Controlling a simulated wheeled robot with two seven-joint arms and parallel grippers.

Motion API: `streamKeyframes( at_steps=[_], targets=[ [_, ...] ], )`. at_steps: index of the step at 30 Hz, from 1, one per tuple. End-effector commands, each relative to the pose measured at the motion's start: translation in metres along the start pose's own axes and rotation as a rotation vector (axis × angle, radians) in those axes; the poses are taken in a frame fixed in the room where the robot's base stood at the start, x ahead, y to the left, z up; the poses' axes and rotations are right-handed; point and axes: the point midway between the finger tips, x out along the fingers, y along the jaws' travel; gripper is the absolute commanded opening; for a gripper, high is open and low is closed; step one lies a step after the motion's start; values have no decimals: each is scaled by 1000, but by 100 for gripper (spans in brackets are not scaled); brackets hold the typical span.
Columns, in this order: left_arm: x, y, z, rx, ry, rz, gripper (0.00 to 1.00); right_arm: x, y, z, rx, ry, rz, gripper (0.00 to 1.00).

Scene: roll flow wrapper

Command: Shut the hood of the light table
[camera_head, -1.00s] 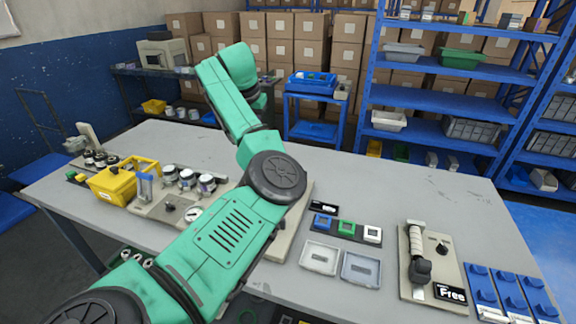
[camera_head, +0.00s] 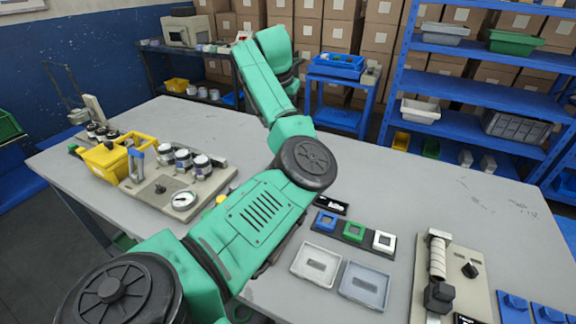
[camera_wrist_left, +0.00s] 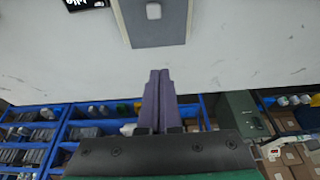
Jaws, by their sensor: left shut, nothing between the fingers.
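A grey panel with a beige edge (camera_wrist_left: 152,25) and a small pale square on it shows at the top of the left wrist view. It looks like part of the light table, but I cannot tell whether it is the hood. My left gripper (camera_wrist_left: 160,75) is shut and empty, its dark fingers pointing toward the panel's near edge; contact cannot be judged. In the head view my green left arm crosses the table and hides the light table and the gripper. My right gripper is not in view.
A black sign (camera_head: 332,205) lies right of my arm, with blue, green and white frames (camera_head: 354,232) and two shallow trays (camera_head: 316,264). A yellow bin (camera_head: 104,160), jars (camera_head: 183,161) and a dial stand on the left. The far right tabletop (camera_head: 440,180) is clear.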

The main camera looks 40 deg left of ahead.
Motion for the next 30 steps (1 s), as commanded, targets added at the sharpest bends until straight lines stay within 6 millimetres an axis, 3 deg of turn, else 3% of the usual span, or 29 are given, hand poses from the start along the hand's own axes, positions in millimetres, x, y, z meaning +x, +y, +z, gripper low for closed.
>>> streamKeyframes(
  at_steps=[1,6,11,25,30],
  targets=[
    [21,0,7,1,-1,0,0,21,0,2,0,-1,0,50],
    [40,0,14,1,0,0,0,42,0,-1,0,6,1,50],
    [46,0,12,2,-4,-1,0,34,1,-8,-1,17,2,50],
    [136,0,13,2,-5,0,0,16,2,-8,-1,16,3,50],
    [127,0,33,0,-2,-2,0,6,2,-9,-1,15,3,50]
  ],
)
